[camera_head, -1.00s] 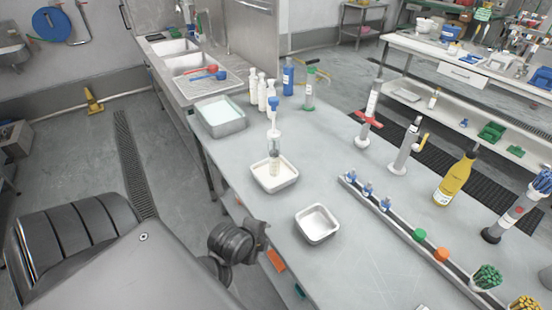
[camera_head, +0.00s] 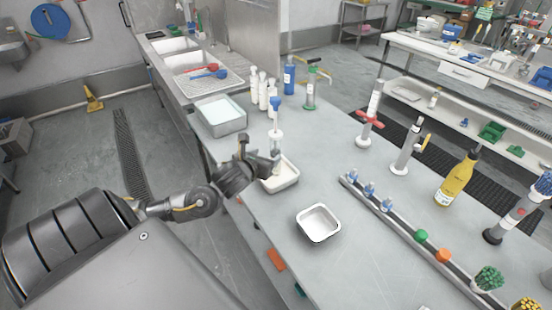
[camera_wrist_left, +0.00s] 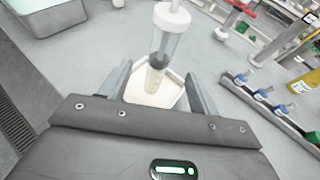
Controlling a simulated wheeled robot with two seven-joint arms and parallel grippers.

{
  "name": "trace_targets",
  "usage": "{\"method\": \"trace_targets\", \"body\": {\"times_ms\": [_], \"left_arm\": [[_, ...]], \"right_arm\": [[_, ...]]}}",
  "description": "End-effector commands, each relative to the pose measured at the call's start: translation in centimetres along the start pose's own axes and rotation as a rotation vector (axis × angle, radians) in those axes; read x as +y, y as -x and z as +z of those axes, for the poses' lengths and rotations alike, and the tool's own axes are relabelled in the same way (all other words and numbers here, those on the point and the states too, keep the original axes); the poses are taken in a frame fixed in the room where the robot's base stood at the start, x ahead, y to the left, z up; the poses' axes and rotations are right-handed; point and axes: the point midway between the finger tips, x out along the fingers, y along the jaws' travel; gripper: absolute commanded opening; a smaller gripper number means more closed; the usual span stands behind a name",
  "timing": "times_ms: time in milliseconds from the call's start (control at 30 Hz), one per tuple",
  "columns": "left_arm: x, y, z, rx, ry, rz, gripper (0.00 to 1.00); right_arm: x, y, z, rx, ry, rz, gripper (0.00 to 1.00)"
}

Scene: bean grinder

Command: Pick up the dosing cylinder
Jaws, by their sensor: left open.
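The dosing cylinder (camera_head: 275,137), clear with a white collar and a blue top, stands upright in a white tray (camera_head: 290,182). In the left wrist view the cylinder (camera_wrist_left: 166,45) rises ahead of my fingers, its lower end in the tray. My left gripper (camera_head: 259,154) is open at the near left side of the cylinder, just above the tray's rim. In the left wrist view the fingers (camera_wrist_left: 160,82) lie to either side of the cylinder's line, with nothing held between them. The gripper partly hides the tray and the cylinder's lower part in the head view. My right gripper is out of view.
An empty white tray (camera_head: 318,223) sits nearer on the table. A larger basin (camera_head: 221,118) and several white bottles (camera_head: 263,95) stand behind the cylinder. A rail with small blue-topped items (camera_head: 388,205) runs along the right. The table between is clear.

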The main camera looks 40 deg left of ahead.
Motion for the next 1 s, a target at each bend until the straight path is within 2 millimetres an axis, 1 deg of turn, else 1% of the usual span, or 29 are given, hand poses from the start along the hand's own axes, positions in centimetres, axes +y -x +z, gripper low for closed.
{"method": "trace_targets", "body": {"times_ms": [33, 100, 200, 300, 567, 667, 800, 900, 1000], "left_arm": [[0.1, -0.6, 0.3, 0.0, 0.001, 0.003, 0.62], [0.1, -1.8, 0.4, 0.001, 0.002, 0.003, 0.62], [0.1, -3.3, 0.3, 0.002, 0.003, 0.004, 0.62], [0.0, -4.4, 0.2, 0.001, 0.004, 0.002, 0.62], [0.0, -5.1, 0.2, 0.002, 0.005, 0.001, 0.62], [-0.1, -6.1, 0.6, 0.002, 0.006, 0.003, 0.62], [-0.2, -8.1, 0.7, 0.003, 0.007, 0.002, 0.62], [-0.2, -9.3, 0.5, 0.002, 0.005, 0.002, 0.62], [-0.2, -9.9, 0.4, 0.003, 0.005, 0.002, 0.62]], "right_arm": [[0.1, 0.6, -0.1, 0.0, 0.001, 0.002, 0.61], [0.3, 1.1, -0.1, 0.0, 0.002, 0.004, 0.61], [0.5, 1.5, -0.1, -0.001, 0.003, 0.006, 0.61], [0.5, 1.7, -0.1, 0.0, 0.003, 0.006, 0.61], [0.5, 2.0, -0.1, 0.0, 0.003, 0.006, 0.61], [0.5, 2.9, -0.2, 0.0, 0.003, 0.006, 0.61], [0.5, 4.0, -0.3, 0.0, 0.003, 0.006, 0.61], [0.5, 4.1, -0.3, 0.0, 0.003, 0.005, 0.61], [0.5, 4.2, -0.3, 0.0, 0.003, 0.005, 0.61]]}}
